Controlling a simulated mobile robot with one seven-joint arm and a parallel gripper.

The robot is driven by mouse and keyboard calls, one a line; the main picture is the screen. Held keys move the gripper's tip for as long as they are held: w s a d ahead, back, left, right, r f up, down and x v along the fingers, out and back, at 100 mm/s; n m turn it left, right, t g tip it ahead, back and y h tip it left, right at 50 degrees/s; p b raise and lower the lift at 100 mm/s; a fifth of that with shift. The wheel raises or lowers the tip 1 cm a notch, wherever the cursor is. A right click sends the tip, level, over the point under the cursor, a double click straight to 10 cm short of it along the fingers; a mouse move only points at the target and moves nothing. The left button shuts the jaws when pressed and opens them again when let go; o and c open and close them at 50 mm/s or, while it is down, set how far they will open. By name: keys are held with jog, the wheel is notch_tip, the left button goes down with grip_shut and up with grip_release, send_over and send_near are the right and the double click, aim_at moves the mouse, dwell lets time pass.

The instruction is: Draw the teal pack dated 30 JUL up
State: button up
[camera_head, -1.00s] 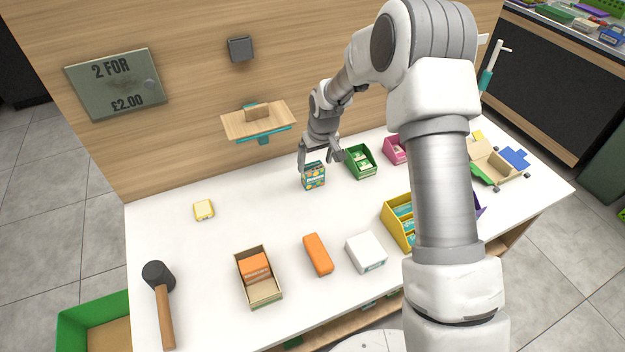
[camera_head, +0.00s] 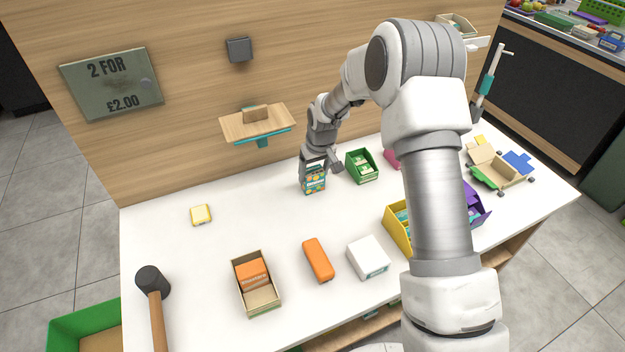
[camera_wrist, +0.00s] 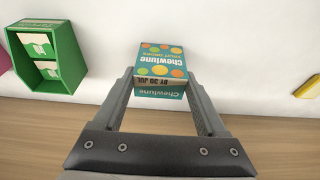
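The teal pack (camera_head: 314,183) with orange and yellow dots stands on the white counter, left of the green box. In the wrist view the teal pack (camera_wrist: 160,62) shows the name Chewtune and the print "BY 30 JUL", upside down. My gripper (camera_head: 318,170) is lowered over it and points down at the counter. In the wrist view my gripper (camera_wrist: 160,80) has one finger on each side of the pack, with its tips close to the pack's sides. The fingers look spread; I cannot tell whether either touches the pack.
A green box (camera_head: 361,167) with packs stands just right of the pack. A small shelf (camera_head: 258,126) juts from the wooden back panel behind. An orange block (camera_head: 318,260), a white box (camera_head: 368,257) and an open carton (camera_head: 262,299) lie in front.

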jog(key=shift+w+a+r+p+v, duration=0.1)
jog(key=shift+w+p+v, duration=0.2)
jog(key=shift+p+v, duration=0.8)
jog(key=shift+w+a+r+p+v, duration=0.15)
jog(key=shift+w+p+v, duration=0.25)
jog(key=shift+v, duration=1.3)
jog(key=shift+w+a+p+v, duration=0.1)
jog(key=shift+w+p+v, duration=0.15)
jog(key=shift+p+v, duration=0.85)
jog(key=shift+r+b, duration=0.2)
jog(key=shift+b, duration=0.1)
